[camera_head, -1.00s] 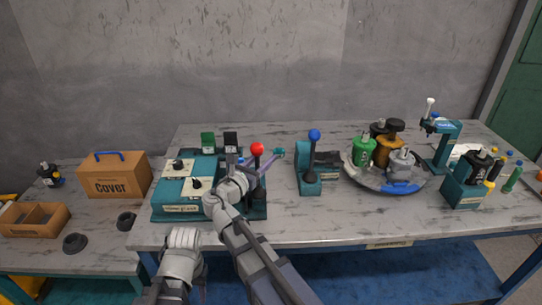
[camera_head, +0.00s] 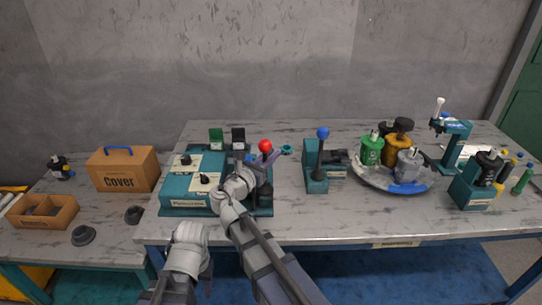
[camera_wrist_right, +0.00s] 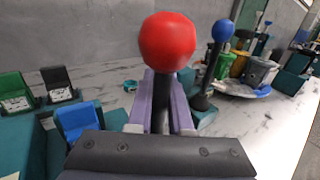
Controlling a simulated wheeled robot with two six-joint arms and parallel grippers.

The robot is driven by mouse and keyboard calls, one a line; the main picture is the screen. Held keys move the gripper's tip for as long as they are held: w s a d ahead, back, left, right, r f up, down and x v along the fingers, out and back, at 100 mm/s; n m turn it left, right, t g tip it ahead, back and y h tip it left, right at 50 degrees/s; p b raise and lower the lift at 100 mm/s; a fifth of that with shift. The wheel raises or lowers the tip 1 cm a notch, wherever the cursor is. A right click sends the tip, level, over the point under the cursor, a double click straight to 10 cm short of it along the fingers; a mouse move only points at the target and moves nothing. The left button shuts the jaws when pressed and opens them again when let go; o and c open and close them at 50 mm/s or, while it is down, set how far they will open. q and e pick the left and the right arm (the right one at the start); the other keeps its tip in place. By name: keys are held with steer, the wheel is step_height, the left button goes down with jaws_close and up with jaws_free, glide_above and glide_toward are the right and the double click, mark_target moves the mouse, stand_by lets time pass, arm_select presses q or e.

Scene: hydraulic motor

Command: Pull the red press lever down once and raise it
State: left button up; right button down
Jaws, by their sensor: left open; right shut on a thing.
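The red press lever, a red ball (camera_head: 265,146) on a dark stem, stands at the right side of the teal press station (camera_head: 188,212). The red ball (camera_wrist_right: 167,41) is large in the right wrist view, with the stem roughly upright below it. My right gripper (camera_wrist_right: 161,103) is shut on the stem just below the ball, one purple finger on each side.
A similar blue-knobbed lever (camera_head: 322,134) stands close to the right. Further right are a round tray (camera_head: 369,181) of motor parts and a teal stand (camera_head: 455,145). A cardboard cover box (camera_head: 124,171) is at the left.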

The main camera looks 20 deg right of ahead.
stand_by(0.9)
steer(key=s+a+f+m+t+h+b, duration=0.1)
steer(key=s+a+m+h+b, duration=0.1)
steer(key=s+m+h+b, duration=0.5)
steer(key=shift+s+t+b, duration=0.3)
steer(key=shift+s+b, duration=0.1)
steer(key=shift+b, duration=2.9)
steer(key=shift+a+f, duration=0.1)
steer(key=c, duration=0.8)
jaws_free()
steer(key=shift+c, duration=0.2)
steer(key=shift+f, duration=0.1)
